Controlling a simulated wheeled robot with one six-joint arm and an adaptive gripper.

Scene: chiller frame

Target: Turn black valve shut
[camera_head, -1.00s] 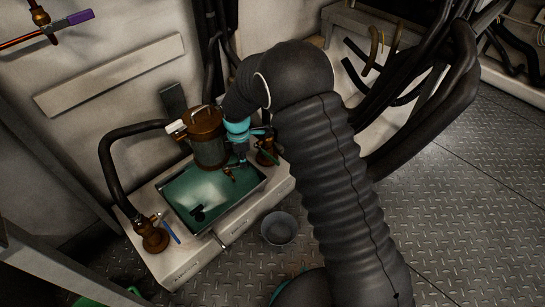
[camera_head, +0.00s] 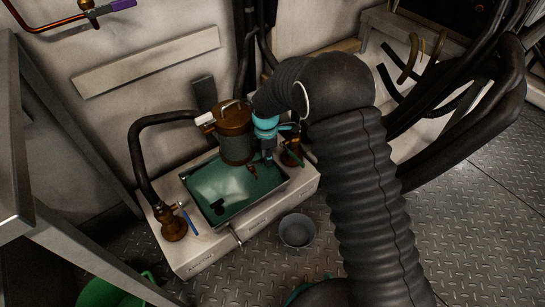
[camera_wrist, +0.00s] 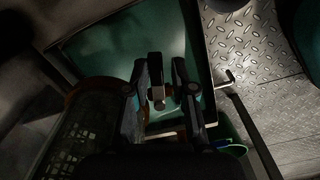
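In the wrist view, a short black valve handle (camera_wrist: 154,68) with a brass end stands between the two fingers of my gripper (camera_wrist: 161,92). The fingers are apart, with the handle nearer the left finger; I cannot tell whether they touch. In the head view, my gripper (camera_head: 268,157) points down beside the brass-topped canister (camera_head: 235,140), over the right end of the green tray. A small brass fitting (camera_head: 252,171) shows by the canister's base.
The green tray (camera_head: 218,219) sits on a white base (camera_head: 198,252). A brass pump with a blue handle (camera_head: 190,222) is at left, another brass fitting (camera_head: 292,155) at right. A grey bucket (camera_head: 297,232) stands on the floor. Thick black hoses (camera_head: 455,135) hang at right.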

